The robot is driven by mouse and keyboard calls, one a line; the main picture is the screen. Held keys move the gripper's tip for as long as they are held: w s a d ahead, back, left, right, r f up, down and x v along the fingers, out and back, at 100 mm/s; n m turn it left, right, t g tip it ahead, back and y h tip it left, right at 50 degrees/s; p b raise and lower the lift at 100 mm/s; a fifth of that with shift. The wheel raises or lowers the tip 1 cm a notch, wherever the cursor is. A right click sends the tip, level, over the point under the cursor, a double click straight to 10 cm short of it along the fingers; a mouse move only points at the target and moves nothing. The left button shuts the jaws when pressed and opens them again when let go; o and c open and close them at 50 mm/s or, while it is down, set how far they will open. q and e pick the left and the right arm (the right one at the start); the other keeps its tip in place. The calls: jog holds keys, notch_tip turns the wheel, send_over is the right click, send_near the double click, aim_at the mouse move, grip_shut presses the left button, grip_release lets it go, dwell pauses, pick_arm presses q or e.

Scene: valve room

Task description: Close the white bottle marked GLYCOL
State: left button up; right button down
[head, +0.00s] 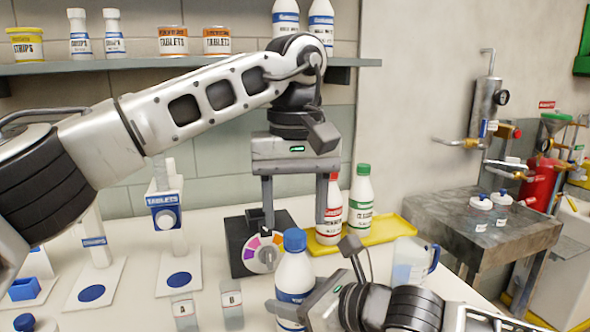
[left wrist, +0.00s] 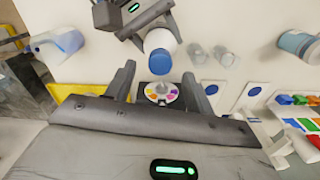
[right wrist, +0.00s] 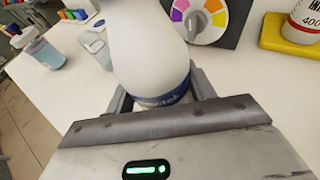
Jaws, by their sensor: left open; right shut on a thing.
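The white bottle (head: 292,273) stands on the counter with a blue cap (head: 294,240) on its top; how tightly the cap sits I cannot tell. My right gripper (head: 292,305) is shut around the bottle's lower body. In the right wrist view the bottle (right wrist: 150,50) sits between the fingers, its blue label partly hidden and its top out of frame. My left gripper (head: 294,217) is open and empty, pointing down just above the cap. The cap (left wrist: 160,62) also shows ahead of the left fingers in the left wrist view.
A dark box with a coloured dial (head: 262,253) stands right behind the bottle. A yellow tray (head: 385,233) holds a red-capped bottle (head: 330,212) and a green-capped bottle (head: 360,203). A measuring jug (head: 408,262) stands to the right. Two small beakers (head: 232,306) stand to the left.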

pick_arm(q)
notch_tip(320, 180, up, 9)
dwell(0.3)
pick_arm(e)
jog(key=shift+c, duration=2.2)
grip_release()
pick_arm(q)
jog(key=shift+f+b, duration=1.35)
jog(key=shift+b, duration=0.1)
pick_arm(e)
jog(key=v, duration=1.6)
